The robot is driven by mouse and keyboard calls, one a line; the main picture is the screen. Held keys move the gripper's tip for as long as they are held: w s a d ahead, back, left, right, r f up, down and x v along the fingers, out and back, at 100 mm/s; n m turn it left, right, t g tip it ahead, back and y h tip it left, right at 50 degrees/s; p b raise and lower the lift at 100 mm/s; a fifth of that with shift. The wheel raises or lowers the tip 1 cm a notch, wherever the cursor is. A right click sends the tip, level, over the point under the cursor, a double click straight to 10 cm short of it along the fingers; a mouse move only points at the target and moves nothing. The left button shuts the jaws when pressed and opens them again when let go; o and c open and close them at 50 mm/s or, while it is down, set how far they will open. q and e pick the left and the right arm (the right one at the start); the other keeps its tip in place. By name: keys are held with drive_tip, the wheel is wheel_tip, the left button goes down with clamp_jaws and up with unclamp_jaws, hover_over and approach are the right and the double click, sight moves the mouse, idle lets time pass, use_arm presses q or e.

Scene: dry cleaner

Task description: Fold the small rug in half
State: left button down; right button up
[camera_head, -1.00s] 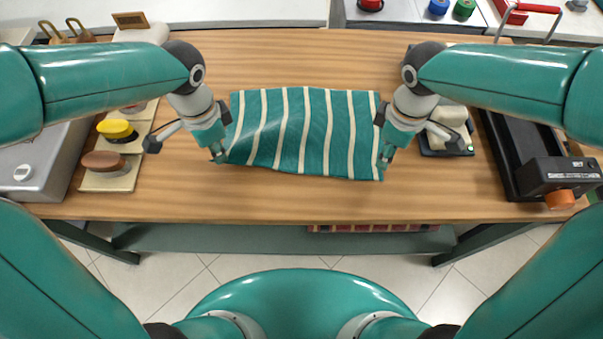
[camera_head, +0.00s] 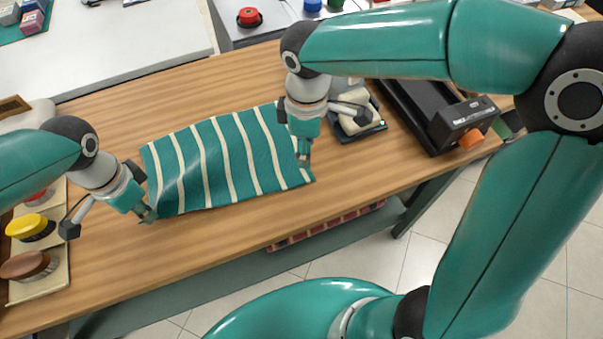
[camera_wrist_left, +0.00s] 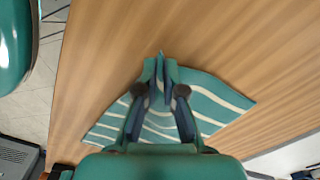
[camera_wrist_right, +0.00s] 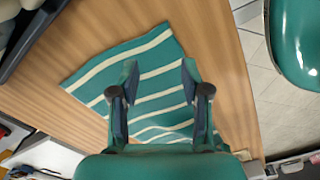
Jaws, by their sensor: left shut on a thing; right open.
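The small rug (camera_head: 222,157) is teal with cream stripes and lies spread on the wooden table in the head view. My left gripper (camera_head: 150,217) is shut on the rug's near left corner; the left wrist view shows the rug (camera_wrist_left: 212,97) bunched up between its fingers (camera_wrist_left: 160,75). My right gripper (camera_head: 304,160) is over the rug's right end, near the near right corner. The right wrist view shows its fingers (camera_wrist_right: 158,80) apart, with the rug (camera_wrist_right: 150,62) flat beneath them.
Brushes, one yellow (camera_head: 30,227) and one brown (camera_head: 28,265), stand at the table's left end. A dark tray (camera_head: 358,122) and a black device with an orange knob (camera_head: 462,125) sit right of the rug. Bare wood (camera_head: 190,245) lies in front of the rug.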

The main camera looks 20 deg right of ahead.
sight(306, 177)
drive_tip(key=shift+f, duration=4.2)
drive_tip(key=shift+s, duration=0.1)
drive_tip(key=shift+s, duration=0.1)
clamp_jaws()
drive_tip(key=shift+r, duration=2.5)
